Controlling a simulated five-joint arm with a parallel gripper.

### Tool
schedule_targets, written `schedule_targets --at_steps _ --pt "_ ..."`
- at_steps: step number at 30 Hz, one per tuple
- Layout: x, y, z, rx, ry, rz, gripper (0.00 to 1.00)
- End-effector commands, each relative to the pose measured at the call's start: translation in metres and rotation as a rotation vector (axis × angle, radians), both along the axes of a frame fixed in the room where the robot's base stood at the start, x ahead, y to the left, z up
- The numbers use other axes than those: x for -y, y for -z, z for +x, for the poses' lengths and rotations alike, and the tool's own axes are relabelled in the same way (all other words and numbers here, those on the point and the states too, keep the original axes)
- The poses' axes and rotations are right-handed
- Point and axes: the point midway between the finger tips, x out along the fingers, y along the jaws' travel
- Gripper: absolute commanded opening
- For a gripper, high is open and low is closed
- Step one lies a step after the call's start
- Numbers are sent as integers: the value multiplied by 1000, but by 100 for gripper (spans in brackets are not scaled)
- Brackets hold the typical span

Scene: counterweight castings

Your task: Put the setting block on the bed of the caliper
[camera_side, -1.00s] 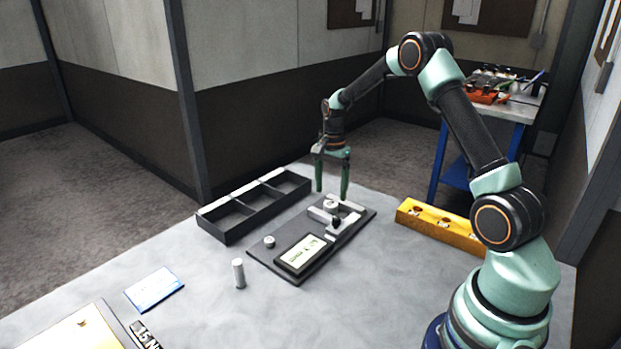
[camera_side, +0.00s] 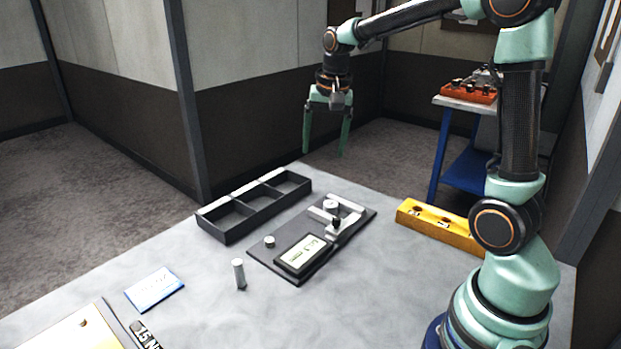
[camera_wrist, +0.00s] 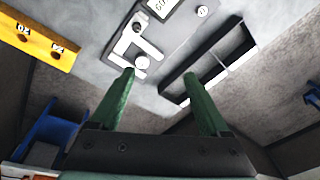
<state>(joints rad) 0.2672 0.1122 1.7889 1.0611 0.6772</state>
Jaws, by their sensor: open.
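The caliper (camera_side: 262,258) is a dark plate with a display and pale jaws, lying mid-table. A small round pale metal piece (camera_side: 330,204) sits at its far end by the jaws; it also shows in the wrist view (camera_wrist: 142,62). I take it for the setting block, but cannot be sure. A pale upright cylinder (camera_side: 239,274) stands on the table in front of the caliper. My gripper (camera_side: 324,153) is open and empty, raised well above the table's far edge. In the wrist view, nothing is between its green fingers (camera_wrist: 160,78).
A dark compartment tray (camera_side: 228,236) lies left of the caliper. A yellow block with holes (camera_side: 432,228) lies to its right. A blue-white card (camera_side: 154,289) lies at the front left. A blue-legged cart (camera_side: 470,172) stands behind. The table's front middle is clear.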

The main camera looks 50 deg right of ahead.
Motion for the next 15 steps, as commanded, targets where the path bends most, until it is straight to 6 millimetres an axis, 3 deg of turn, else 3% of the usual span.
schedule_targets --at_steps 6,15 --pt "-51 -28 -45 104 -335 -81 80" --pt "-99 -28 -104 228 -748 -208 80"
